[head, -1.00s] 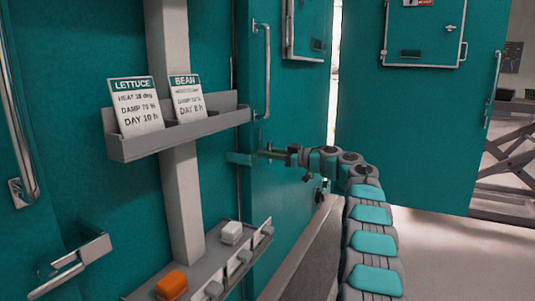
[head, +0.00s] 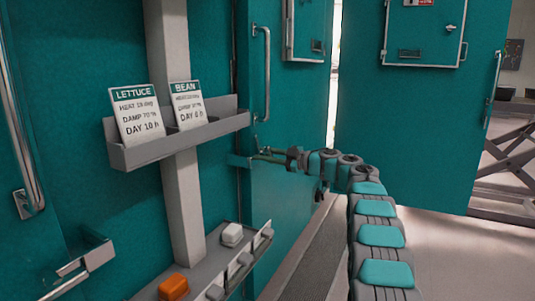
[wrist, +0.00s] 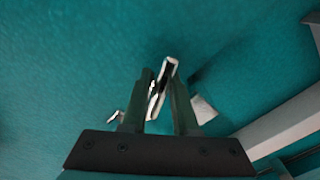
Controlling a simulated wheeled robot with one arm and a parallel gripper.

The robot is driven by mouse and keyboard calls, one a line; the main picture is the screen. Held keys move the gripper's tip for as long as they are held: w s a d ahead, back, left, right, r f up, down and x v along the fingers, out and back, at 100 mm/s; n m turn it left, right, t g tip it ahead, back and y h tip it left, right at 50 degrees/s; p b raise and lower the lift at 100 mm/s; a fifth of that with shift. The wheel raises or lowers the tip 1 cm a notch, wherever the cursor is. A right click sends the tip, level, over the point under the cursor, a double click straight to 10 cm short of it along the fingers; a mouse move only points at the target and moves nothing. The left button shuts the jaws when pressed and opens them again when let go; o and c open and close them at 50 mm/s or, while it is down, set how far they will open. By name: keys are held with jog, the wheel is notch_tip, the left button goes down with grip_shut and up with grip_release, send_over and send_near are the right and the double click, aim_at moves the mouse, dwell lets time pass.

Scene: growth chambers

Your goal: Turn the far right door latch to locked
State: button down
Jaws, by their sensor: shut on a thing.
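In the head view my arm reaches in from the lower right, and my gripper (head: 264,155) is at the teal door (head: 285,205) below its long vertical handle (head: 262,75). In the wrist view my gripper (wrist: 161,92) has its two dark fingers closed about a shiny metal latch lever (wrist: 163,85), which stands out between them at a slight tilt. The lever's base and its lock marking are hidden or too small to read.
A grey card holder (head: 180,142) with LETTUCE and BEAN cards is on the post left of my gripper. Below it is a grey shelf (head: 205,268) with an orange and a white block. Another teal door (head: 420,130) stands right, with open floor before it.

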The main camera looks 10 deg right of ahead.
jog(key=n, duration=0.6)
jog(key=shift+f+b, duration=0.1)
jog(key=shift+b, duration=0.3)
jog(key=n+b, duration=0.1)
jog(key=n, duration=0.5)
jog(key=shift+n+b, duration=0.35)
jog(key=shift+n, duration=0.05)
jog(key=c, duration=0.7)
grip_release()
jog(key=b+v, duration=0.1)
jog(key=v, duration=0.6)
jog(key=shift+s+d+b, duration=0.25)
jog(key=shift+d+b, duration=0.05)
jog(key=shift+b, duration=0.1)
